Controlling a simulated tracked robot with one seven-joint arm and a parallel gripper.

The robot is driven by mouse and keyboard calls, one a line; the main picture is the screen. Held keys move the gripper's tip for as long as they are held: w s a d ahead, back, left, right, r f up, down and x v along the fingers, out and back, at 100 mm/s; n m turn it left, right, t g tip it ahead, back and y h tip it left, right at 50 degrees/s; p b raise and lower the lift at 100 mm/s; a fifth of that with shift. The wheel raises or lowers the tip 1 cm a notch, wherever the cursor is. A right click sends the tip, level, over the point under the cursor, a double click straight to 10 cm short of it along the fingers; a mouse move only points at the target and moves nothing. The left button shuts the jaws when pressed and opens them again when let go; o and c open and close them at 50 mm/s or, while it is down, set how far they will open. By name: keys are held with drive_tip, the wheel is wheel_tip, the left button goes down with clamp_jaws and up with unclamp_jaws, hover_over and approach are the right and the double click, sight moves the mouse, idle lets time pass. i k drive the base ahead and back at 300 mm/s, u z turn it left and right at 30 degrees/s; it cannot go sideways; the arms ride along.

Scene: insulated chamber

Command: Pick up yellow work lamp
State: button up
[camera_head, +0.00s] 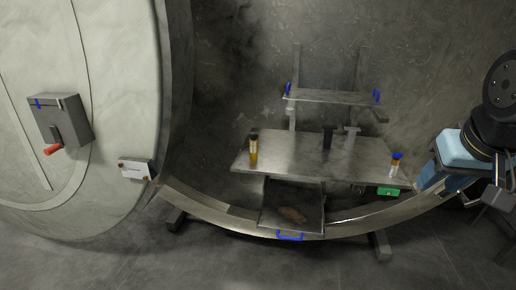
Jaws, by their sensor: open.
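A slim upright yellow and black object (253,150), which looks like the yellow work lamp, stands at the left end of the metal table (300,158). Its lower part is yellow, its middle pale and its top dark. My gripper (439,182) is at the right, light blue, beyond the table's right end and far from the lamp. It is open, with nothing seen between its fingers, though they are small and partly hidden from this angle.
A blue-capped bottle (395,165) stands at the table's right end, above a green box (388,191). A dark object (327,138) and a grey stand (351,138) are at the back. A raised shelf (330,97) is behind, a blue-handled tray (291,222) below. The table's middle is clear.

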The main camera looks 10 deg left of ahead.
sight(253, 145)
drive_tip(key=z, duration=0.85)
drive_tip(key=i, duration=2.45)
drive_tip(key=u, duration=1.8)
drive_tip(key=i, duration=0.2)
drive_tip(key=u, duration=1.9)
